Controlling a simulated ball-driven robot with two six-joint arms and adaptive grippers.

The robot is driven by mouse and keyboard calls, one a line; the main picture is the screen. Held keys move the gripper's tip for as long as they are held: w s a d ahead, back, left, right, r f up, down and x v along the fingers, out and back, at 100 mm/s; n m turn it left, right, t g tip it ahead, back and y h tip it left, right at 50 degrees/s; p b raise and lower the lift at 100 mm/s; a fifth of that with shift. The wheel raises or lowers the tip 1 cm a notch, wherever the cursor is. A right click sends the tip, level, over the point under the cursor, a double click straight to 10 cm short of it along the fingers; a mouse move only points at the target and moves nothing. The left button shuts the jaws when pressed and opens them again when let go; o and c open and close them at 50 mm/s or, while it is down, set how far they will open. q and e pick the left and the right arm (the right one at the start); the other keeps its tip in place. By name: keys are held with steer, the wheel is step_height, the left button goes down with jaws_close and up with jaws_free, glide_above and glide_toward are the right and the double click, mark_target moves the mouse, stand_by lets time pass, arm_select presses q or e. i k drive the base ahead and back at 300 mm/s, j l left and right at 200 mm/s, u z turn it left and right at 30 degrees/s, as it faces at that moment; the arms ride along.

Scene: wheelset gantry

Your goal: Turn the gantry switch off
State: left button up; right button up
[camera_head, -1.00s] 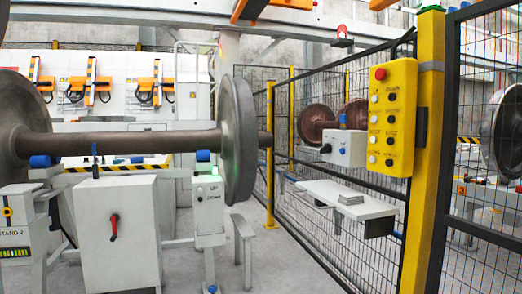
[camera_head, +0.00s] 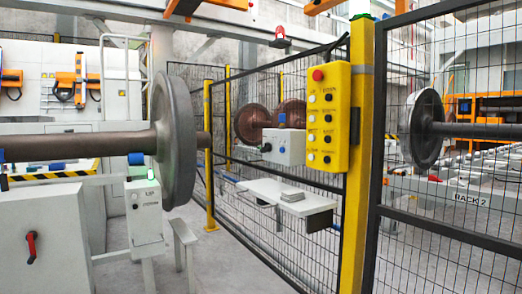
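A yellow control box (camera_head: 328,117) hangs on a yellow post (camera_head: 357,160) right of the middle. It has a red round button (camera_head: 318,75) at its top left and rows of white and black buttons below with small labels too blurred to read surely. A red rotary handle (camera_head: 31,247) sits on a grey cabinet (camera_head: 60,225) at the lower left, roughly upright and slightly tilted. I cannot tell from the view which of these is the gantry switch. Neither of my grippers shows in this view.
A large wheelset (camera_head: 175,140) stands at the left by a small grey button box (camera_head: 143,210). A black mesh fence (camera_head: 440,235) runs beside the post. A shelf (camera_head: 275,196) with grey sheets is on the fence. Grey floor is free at lower middle.

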mark_target(266, 147)
steer(key=i+j+z, duration=0.1)
steer(key=i+j, duration=0.3)
steer(key=i+j+z, duration=0.1)
steer(key=i+j, duration=0.3)
steer(key=i+j+z, duration=0.1)
steer(key=i+j, duration=0.3)
steer(key=i+j+z, duration=0.15)
steer(key=i+j, duration=0.25)
steer(key=i+j+z, duration=0.1)
steer(key=i+j, duration=0.25)
steer(key=j, duration=0.3)
steer(key=i+j+z, duration=0.1)
steer(key=i+j, duration=0.25)
steer(key=j, duration=0.2)
